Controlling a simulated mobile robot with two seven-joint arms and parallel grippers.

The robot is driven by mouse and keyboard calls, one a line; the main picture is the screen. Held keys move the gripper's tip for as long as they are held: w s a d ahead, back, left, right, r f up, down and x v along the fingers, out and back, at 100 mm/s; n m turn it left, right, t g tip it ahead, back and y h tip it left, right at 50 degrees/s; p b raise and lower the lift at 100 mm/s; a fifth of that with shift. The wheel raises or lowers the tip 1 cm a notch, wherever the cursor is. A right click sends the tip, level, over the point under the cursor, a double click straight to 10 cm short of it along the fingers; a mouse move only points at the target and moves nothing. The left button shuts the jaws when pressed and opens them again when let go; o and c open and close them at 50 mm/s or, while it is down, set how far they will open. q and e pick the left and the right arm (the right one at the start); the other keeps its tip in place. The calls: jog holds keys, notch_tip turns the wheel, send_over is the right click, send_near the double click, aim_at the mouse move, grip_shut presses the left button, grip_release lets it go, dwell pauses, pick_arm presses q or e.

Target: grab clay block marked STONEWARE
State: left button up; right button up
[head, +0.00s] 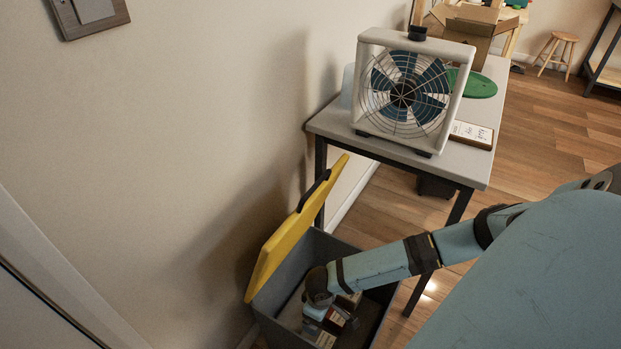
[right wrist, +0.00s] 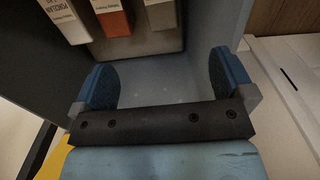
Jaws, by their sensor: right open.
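Three clay blocks stand in a row at the top of the right wrist view. A whitish one (right wrist: 66,18) at left has a label that seems to read PORCELAIN. An orange-red one (right wrist: 112,17) is in the middle, and a pale grey one (right wrist: 160,14) is at right. The large lettering of the last two is cut off, so I cannot tell which is STONEWARE. My right gripper (right wrist: 163,80) is open and empty, its blue pads apart, with the blocks beyond its fingertips. In the head view my right arm reaches down into the grey bin (head: 268,302), partly covering the blocks. My left gripper is out of view.
The bin's yellow lid (head: 288,232) stands open on the wall side. A grey table (head: 455,165) beside the bin carries a box fan (head: 405,88), a green disc (head: 482,85) and a cardboard box (head: 468,32). Bin walls surround the gripper closely.

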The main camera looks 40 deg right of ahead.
jog(key=b, duration=0.5)
send_near(318, 337)
notch_tip(318, 337, down, 4)
jog(key=b, duration=0.3)
jog(key=shift+a+f, duration=0.1)
jog(key=shift+f, duration=0.15)
notch_tip(318, 337, down, 2)
jog(key=shift+f+b, duration=0.15)
jog(key=shift+b, duration=0.55)
jog(key=shift+f, duration=0.45)
notch_tip(318, 337, down, 5)
jog(key=b, duration=0.3)
jog(key=shift+b, duration=0.35)
jog(key=shift+f, duration=0.5)
jog(key=c, duration=1.6)
jog(key=shift+c, duration=0.5)
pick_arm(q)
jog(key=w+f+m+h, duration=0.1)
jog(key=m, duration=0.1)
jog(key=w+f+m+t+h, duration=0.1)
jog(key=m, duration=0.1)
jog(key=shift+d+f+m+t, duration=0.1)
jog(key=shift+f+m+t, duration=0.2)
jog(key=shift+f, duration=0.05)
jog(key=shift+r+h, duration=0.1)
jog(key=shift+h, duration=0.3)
pick_arm(e)
jog(key=shift+r, duration=0.2)
